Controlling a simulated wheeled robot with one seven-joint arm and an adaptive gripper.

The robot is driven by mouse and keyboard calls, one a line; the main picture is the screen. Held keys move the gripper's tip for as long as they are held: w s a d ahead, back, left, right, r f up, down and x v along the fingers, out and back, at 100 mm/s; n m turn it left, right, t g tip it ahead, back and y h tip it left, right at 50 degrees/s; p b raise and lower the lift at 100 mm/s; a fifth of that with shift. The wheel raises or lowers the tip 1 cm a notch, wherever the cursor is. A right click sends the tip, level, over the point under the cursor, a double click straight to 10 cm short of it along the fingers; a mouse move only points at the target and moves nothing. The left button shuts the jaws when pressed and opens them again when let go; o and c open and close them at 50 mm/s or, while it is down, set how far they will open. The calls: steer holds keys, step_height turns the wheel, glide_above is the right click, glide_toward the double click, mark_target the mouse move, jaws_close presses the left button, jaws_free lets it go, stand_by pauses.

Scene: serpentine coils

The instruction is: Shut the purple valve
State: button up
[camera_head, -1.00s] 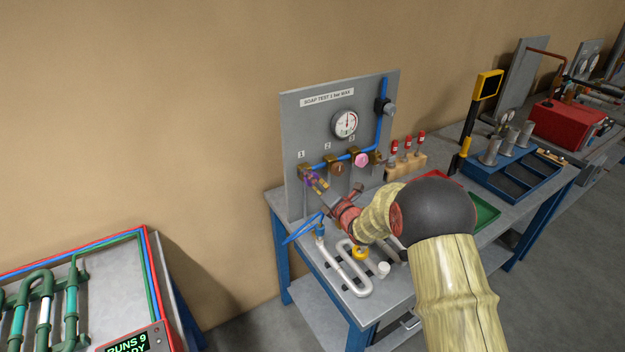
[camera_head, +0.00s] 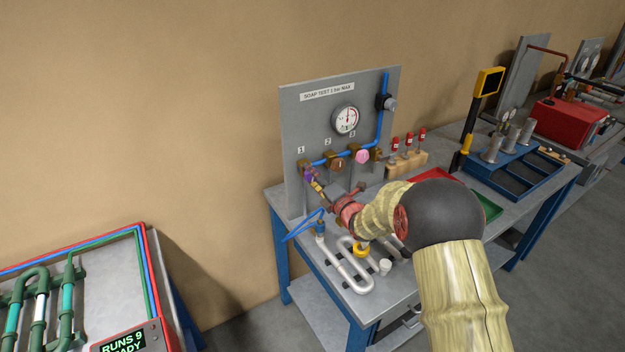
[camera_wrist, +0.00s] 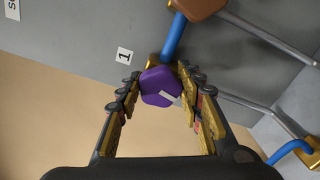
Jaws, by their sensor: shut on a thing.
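The purple valve (camera_wrist: 158,84) is a faceted knob with a white mark, under the label 1 on the grey panel. In the wrist view it sits between the fingertips of my gripper (camera_wrist: 160,87), and the white mark lies slanted on its lower right. In the head view the purple valve (camera_head: 309,173) shows small at the panel's lower left, partly covered by my gripper (camera_head: 314,180). My gripper is shut on it.
A brown valve (camera_head: 337,163) and a pink valve (camera_head: 362,156) stand to its right along the blue pipe (camera_head: 381,130). A gauge (camera_head: 345,119) is above. A silver coil (camera_head: 345,270) lies on the bench below my arm.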

steer(key=m+b, duration=0.1)
steer(key=m, duration=0.1)
steer(key=m+b, duration=0.1)
steer(key=shift+f+m, duration=0.2)
steer(key=shift+m, duration=0.2)
steer(key=m+b, duration=0.2)
steer(key=m, duration=0.2)
steer(key=shift+m, duration=0.3)
steer(key=m, duration=0.9)
steer(key=shift+p, duration=0.35)
steer(key=m+p, duration=0.1)
steer(key=m, duration=0.2)
steer(key=shift+s+a+m, duration=0.1)
steer(key=shift+m, duration=0.2)
steer(key=m+p, duration=0.1)
steer(key=m, duration=0.3)
steer(key=shift+m+p, duration=0.3)
steer(key=shift+p, duration=0.05)
steer(key=m+p, duration=0.2)
steer(key=m, duration=0.2)
steer(key=shift+a, duration=0.1)
steer(key=shift+m+p, duration=0.55)
steer(key=shift+m, duration=1.25)
steer(key=shift+f, duration=0.1)
